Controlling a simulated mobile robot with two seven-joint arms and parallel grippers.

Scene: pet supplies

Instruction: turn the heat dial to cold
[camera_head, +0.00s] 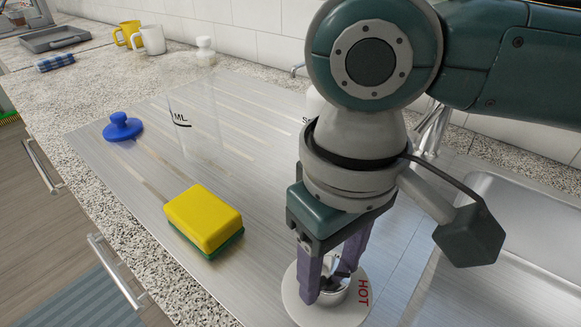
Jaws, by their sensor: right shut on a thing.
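The heat dial (297,306) is a round white plate with a metal knob (336,291) in its middle, at the bottom centre of the head view. The red word HOT shows on the right side of the plate. My right gripper (336,279) points down over the dial, its two purple fingers shut on the knob. The fingers hide part of the knob and the plate, and no cold mark shows. My left gripper is not in view.
A yellow and green sponge (205,218), a clear beaker (195,125) and a blue knobbed lid (122,127) stand on the metal drainboard (110,165). The sink (530,215) lies right. Mugs (150,40), a tray (55,38) and a folded cloth (55,63) are far left.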

